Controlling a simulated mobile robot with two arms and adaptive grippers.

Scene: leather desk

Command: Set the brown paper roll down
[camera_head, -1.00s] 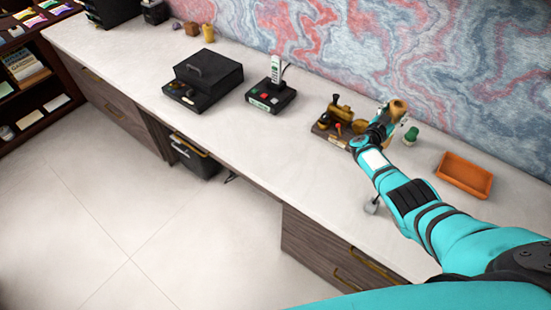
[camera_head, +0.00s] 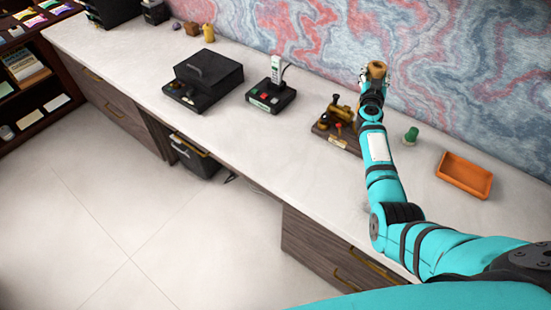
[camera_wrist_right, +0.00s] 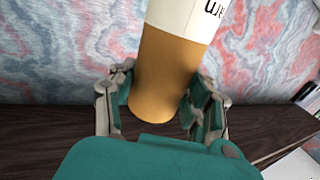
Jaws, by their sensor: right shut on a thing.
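The brown paper roll (camera_head: 377,70) is held up by my right gripper (camera_head: 374,80), near the patterned wall at the back of the desk. In the right wrist view the roll (camera_wrist_right: 165,75) stands nearly upright between the two fingers (camera_wrist_right: 165,105), with a white, lettered band at its upper part. The fingers are shut on it from both sides. Its top is cut off in that view. My left gripper is not in view.
A brown stand with small tools (camera_head: 338,125) sits left of my right forearm on the white desk (camera_head: 240,130). A green-topped object (camera_head: 411,135) and an orange tray (camera_head: 464,176) lie to the right. A black phone base (camera_head: 270,97) and a black box (camera_head: 208,75) stand further left.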

